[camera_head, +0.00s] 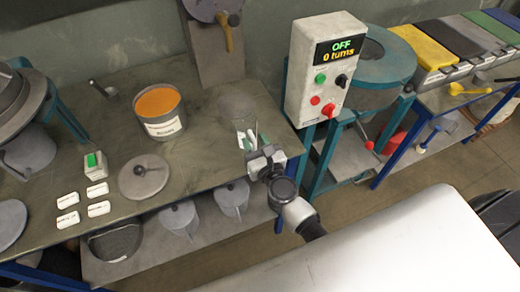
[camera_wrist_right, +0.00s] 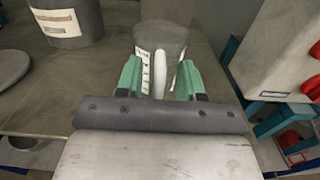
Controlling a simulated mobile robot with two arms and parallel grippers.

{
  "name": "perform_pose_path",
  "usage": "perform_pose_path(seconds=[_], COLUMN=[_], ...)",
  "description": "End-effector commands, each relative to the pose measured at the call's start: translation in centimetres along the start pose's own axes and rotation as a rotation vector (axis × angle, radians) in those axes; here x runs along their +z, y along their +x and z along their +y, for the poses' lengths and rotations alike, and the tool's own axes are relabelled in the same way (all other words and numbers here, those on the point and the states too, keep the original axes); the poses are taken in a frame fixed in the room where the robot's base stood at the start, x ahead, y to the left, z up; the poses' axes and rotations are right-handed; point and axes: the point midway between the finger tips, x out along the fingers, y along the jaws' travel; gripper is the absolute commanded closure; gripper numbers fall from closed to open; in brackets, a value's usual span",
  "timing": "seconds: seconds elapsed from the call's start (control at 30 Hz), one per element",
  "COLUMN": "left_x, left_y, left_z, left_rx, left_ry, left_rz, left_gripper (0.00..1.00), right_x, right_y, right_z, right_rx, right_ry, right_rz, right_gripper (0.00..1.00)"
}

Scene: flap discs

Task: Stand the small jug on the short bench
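The small jug is a grey cylinder with a white label. In the right wrist view the jug (camera_wrist_right: 163,40) stands upright on the worktop just beyond my right gripper (camera_wrist_right: 160,82). Its pale handle stands between the two green fingers, with gaps on both sides. In the head view the jug (camera_head: 236,104) blends into the grey worktop, and my right gripper (camera_head: 250,140) is at its near side. The fingers are apart. My left gripper is not in view. A blue-legged bench (camera_head: 425,112) at the right may be the short bench; I cannot tell for certain.
On the worktop (camera_head: 200,170) are an orange-filled tub (camera_head: 160,110), a round lid (camera_head: 143,176) and several white tags. A control box (camera_head: 325,65) reading OFF stands right of the jug. Grey jugs (camera_head: 180,219) sit on the shelf below. Coloured bins line the right bench.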

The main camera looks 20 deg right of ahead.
Motion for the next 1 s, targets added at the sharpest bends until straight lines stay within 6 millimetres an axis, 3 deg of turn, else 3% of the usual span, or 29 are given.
perform_pose_path(seconds=[0.03,0.17,0.4,0.6,1.0], left_x=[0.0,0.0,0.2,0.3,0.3], left_y=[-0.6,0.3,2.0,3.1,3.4], left_z=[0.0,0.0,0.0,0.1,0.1], left_rx=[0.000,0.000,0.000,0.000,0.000], left_ry=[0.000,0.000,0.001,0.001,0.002], left_rz=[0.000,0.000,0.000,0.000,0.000], left_gripper=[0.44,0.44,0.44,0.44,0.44], right_x=[0.6,-0.1,-0.3,-0.2,0.2], right_y=[0.0,-2.2,-7.5,-10.7,-12.0], right_z=[0.0,0.0,0.0,0.0,0.0], right_rx=[0.000,0.000,0.000,0.002,0.000], right_ry=[0.000,0.001,0.000,-0.001,0.000], right_rz=[0.000,0.003,0.003,0.002,-0.001], right_gripper=[0.62,0.62,0.62,0.62,0.62])
